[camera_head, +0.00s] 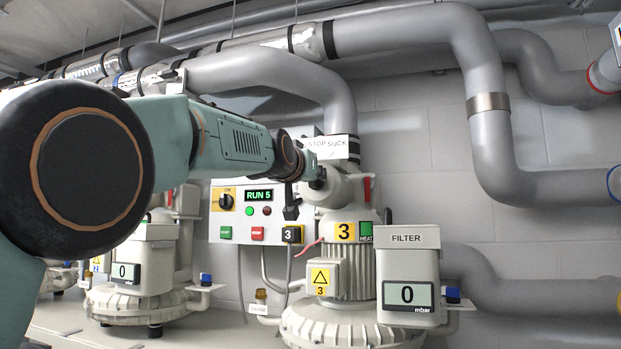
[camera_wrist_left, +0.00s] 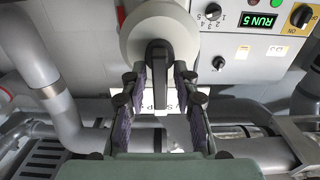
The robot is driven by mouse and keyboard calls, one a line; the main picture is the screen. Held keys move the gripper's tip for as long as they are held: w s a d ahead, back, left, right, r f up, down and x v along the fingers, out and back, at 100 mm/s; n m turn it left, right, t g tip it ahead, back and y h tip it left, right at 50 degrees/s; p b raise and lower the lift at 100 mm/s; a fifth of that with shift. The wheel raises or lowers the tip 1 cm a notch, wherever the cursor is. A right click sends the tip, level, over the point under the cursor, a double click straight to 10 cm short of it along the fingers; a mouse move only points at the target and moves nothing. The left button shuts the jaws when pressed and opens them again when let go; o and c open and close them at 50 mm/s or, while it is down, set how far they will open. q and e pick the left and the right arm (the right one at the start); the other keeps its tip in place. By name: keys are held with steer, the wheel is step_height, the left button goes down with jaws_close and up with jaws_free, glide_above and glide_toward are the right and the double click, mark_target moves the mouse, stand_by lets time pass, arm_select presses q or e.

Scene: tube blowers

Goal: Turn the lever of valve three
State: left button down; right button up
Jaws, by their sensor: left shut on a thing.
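The valve body (camera_head: 342,190) is a grey rounded housing above the yellow "3" label on the blower (camera_head: 352,275) in the head view. In the left wrist view the valve body (camera_wrist_left: 160,32) is pale and round, with a black lever (camera_wrist_left: 158,62) on it. My left gripper (camera_wrist_left: 160,92) has its fingers on either side of the lever and is shut on it. In the head view my left arm comes in from the left and its end (camera_head: 314,172) meets the valve body; the lever is hidden there. My right gripper is not in view.
A control panel (camera_head: 228,226) reading RUN 5 is on the wall behind the arm. A filter box (camera_head: 408,265) reading 0 stands right of the blower. A red handle (camera_head: 367,190) is beside the valve. Large grey pipes (camera_head: 490,140) run above and to the right.

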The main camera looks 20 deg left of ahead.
arm_select(q)
steer(key=shift+w+d+f, duration=0.1)
steer(key=shift+w+f, duration=0.05)
steer(key=shift+f, duration=0.55)
steer(key=c, duration=1.4)
jaws_free()
steer(key=shift+o, duration=0.4)
steer(key=shift+s+r, duration=0.2)
steer(key=shift+r, duration=0.2)
steer(key=shift+s, duration=0.1)
steer(key=s, duration=0.7)
steer(key=shift+s, duration=0.25)
steer(key=shift+w+f, duration=0.1)
steer(key=shift+w, duration=0.1)
steer(key=shift+s+a, duration=0.15)
steer(key=shift+a, duration=0.05)
